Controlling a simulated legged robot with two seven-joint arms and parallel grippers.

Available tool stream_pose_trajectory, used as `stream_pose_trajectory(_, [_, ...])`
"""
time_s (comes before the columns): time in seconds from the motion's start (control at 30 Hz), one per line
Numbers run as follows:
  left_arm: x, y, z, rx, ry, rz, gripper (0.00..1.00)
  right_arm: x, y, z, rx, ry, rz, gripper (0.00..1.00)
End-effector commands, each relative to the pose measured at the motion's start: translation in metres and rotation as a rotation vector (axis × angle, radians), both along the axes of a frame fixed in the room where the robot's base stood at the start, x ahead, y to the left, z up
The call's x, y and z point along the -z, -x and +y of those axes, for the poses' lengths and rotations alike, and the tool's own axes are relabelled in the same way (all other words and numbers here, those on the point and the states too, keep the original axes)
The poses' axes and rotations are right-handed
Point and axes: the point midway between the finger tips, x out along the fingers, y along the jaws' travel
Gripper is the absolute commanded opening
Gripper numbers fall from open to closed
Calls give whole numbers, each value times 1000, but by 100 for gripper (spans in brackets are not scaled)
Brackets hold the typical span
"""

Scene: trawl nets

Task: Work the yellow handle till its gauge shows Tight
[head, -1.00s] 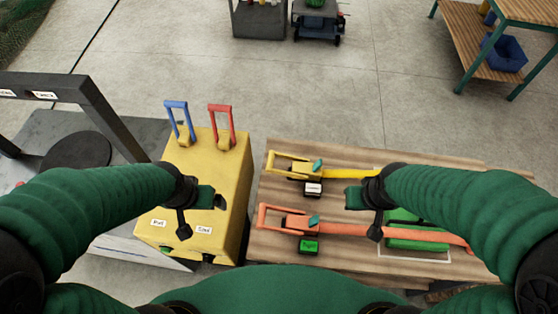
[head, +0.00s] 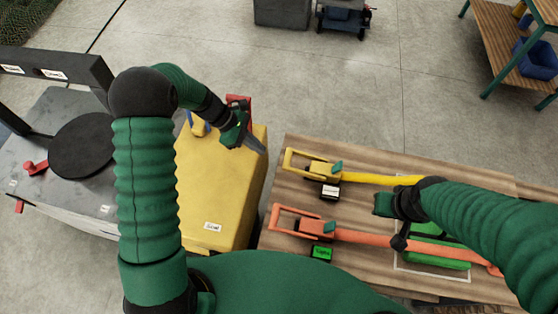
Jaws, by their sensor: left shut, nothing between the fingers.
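The yellow handle (head: 296,161) is part of a yellow ratchet with a yellow strap (head: 375,178) on the wooden table. It lies low, pointing left. Its gauge (head: 330,192) has a pale face whose word is too small to read surely. My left gripper (head: 256,145) is shut and empty above the yellow box, left of the handle and apart from it. My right gripper (head: 384,204) hangs over the table between the yellow and orange straps, right of the gauge; its fingertips are not clear.
An orange ratchet (head: 300,222) with a green gauge (head: 321,253) reading Tight lies nearer me. The yellow box (head: 215,195) carries a red lever (head: 240,102) and a blue lever (head: 198,124), partly hidden by my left arm. A green bundle (head: 440,258) lies under the orange strap.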

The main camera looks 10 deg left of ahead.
Motion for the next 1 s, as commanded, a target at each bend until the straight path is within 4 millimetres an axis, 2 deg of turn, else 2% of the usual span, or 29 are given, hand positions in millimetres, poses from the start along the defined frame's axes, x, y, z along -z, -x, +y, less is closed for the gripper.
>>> stream_pose_trajectory(0.27, [7,-1,-2,3,1,1,0,-1,0,0,1,0,0,0])
stream_pose_trajectory(0.7, [69,-1,-51,5,0,1,0,-11,0,0,0,0,0,0])
stream_pose_trajectory(1.0, [81,-1,-59,4,0,-2,0,-11,0,0,0,0,0,0])
